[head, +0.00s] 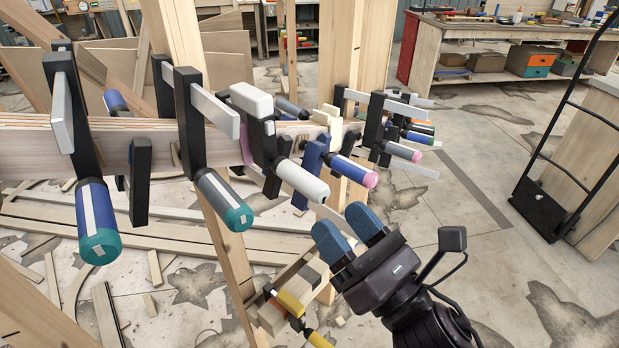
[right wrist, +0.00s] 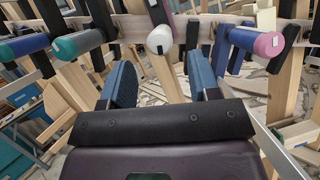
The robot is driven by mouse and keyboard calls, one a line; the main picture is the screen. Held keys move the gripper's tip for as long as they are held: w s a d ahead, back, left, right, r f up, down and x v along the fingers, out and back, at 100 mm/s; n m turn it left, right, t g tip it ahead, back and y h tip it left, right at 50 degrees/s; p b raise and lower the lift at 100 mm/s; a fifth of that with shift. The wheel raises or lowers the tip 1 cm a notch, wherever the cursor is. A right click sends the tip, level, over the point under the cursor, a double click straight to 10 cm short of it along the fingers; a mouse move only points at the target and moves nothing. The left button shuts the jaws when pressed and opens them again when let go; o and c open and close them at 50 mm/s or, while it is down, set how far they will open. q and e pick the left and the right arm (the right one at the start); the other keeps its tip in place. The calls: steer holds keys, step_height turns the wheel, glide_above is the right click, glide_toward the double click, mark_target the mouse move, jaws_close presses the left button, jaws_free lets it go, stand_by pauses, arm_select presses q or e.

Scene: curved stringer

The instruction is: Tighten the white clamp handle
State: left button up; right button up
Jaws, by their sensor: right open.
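The white clamp handle (head: 302,181) sticks out toward me from a black clamp on the curved wooden stringer (head: 150,145). In the right wrist view the end of the white handle (right wrist: 160,40) shows ahead, between and beyond the fingertips. My right gripper (head: 349,233) is below and to the right of the handle in the head view. Its blue-padded fingers are open, empty and apart from the handle; it also shows in the right wrist view (right wrist: 162,80). My left gripper is not in view.
A grey-and-teal handle (head: 224,202) and a blue-and-teal handle (head: 98,222) stand left of the white one. A blue-and-pink handle (head: 352,171) stands close on its right. A wooden support with a yellow clamp (head: 291,304) is below. Wood strips litter the floor.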

mark_target(298, 168)
steer(key=x, duration=0.6)
steer(key=shift+w+a+r+p, duration=0.1)
steer(key=shift+a+p, duration=0.05)
steer(key=shift+p, duration=0.2)
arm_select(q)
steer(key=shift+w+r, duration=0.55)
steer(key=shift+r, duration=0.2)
arm_select(e)
steer(key=shift+w+a+r, duration=0.15)
steer(key=shift+w+a, duration=0.15)
steer(key=shift+w, duration=0.1)
steer(key=shift+c, duration=0.5)
